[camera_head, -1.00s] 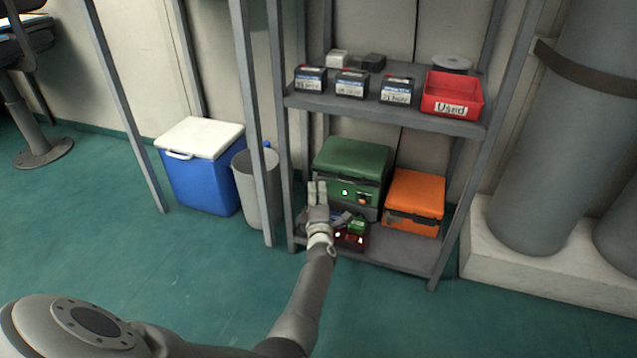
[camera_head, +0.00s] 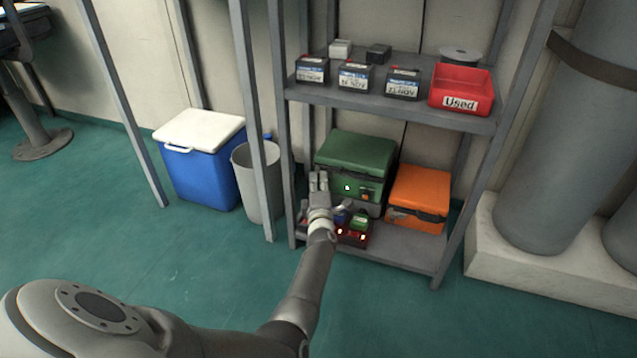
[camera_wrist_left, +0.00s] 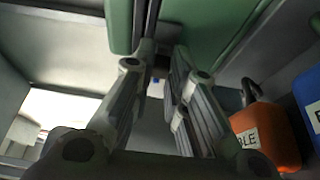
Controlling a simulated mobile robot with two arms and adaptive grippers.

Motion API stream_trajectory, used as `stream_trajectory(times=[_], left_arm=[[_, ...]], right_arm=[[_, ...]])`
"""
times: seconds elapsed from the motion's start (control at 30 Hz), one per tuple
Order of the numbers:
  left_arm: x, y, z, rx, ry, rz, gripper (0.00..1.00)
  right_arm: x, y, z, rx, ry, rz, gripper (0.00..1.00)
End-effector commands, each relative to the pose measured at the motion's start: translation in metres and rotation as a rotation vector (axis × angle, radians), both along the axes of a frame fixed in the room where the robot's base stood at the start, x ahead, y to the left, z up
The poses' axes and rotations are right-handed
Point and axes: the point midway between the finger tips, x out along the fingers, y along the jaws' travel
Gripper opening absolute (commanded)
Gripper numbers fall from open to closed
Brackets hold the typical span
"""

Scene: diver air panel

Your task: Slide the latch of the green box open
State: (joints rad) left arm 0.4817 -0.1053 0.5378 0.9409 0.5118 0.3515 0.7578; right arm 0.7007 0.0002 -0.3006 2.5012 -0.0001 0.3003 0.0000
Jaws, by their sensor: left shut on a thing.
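The green box (camera_head: 354,150) stands on the lower shelf, with a small light and an orange square on its dark-green front. My left gripper (camera_head: 319,180) is at the left part of this front, fingers pointing up. It is shut on a small part there, which I take to be the latch; the fingers hide most of it. In the left wrist view the green box (camera_wrist_left: 213,30) fills the upper part, and my left gripper (camera_wrist_left: 156,78) has a dark, narrow part between its fingers. How far the latch has slid cannot be seen. My right gripper is not in view.
An orange case (camera_head: 418,194) stands right of the green box. A red-lit charger (camera_head: 353,236) with small items sits in front, close to my wrist. The upper shelf (camera_head: 390,108) is overhead, with labelled boxes and a red bin (camera_head: 461,88). A shelf post (camera_head: 281,150) is close on the left.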

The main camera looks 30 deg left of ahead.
Motion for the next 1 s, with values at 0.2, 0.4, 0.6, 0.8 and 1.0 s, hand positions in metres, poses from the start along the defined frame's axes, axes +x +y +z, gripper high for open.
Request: stream_trajectory(times=[0.2, 0.4, 0.6, 0.8, 1.0], left_arm=[[0.003, -0.012, 0.000, -0.002, 0.001, -0.001, 0.00], [0.005, -0.022, -0.001, -0.001, 0.002, 0.000, 0.00], [0.005, -0.024, -0.002, -0.002, 0.002, -0.002, 0.22], [0.005, -0.022, -0.001, -0.001, 0.002, -0.001, 0.37], [0.005, -0.021, -0.001, -0.001, 0.001, 0.000, 0.37]], right_arm=[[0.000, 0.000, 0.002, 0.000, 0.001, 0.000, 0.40], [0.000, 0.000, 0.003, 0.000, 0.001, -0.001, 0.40], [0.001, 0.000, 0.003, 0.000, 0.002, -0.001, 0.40], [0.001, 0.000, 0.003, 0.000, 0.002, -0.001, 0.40], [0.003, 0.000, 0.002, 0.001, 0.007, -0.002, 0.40]])
